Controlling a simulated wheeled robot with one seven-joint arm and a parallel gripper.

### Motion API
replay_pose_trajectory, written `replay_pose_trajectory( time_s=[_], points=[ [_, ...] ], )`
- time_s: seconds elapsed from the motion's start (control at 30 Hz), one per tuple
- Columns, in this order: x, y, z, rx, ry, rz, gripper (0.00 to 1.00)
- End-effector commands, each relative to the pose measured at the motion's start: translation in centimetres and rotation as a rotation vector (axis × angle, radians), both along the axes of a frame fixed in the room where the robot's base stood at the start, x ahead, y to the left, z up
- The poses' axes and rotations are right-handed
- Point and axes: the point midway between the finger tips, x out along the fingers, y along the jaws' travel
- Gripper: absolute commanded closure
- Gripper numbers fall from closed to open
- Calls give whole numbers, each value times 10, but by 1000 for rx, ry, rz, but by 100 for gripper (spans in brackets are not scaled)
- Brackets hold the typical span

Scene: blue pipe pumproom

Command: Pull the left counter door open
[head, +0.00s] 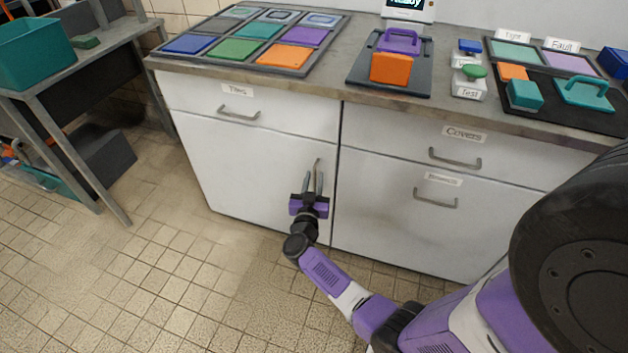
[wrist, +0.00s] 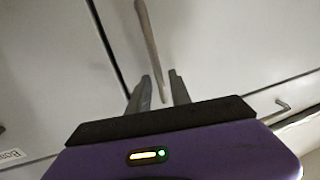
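The left counter door (head: 250,160) is the white panel under the drawer marked Trays, and it looks flush with the counter front. Its vertical bar handle (head: 318,166) is near the door's right edge. My gripper (head: 312,180) is at the lower part of this handle, fingers pointing at the door. In the wrist view the handle (wrist: 149,35) runs down between the two fingers of my gripper (wrist: 159,80), with a gap visible on both sides. The fingers are apart and not closed on it. I cannot tell how deep the handle sits between them.
The Trays drawer handle (head: 238,114) is above the door. Drawers with handles (head: 455,160) are to the right. The counter top (head: 335,80) holds trays and coloured blocks. A side table (head: 90,50) stands at the left. The tiled floor (head: 200,270) before the door is clear.

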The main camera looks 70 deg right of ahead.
Motion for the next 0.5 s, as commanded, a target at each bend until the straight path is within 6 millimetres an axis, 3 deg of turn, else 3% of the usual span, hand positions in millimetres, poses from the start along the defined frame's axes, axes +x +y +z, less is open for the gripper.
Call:
replay_pose_trajectory(
  time_s=[0.03, 0.1, 0.5],
  points=[
    [0, 0, 0, 0, 0, 0, 87],
    [0, 0, 0, 0, 0, 0, 100],
    [0, 0, 0, 0, 0, 0, 100]
  ],
)
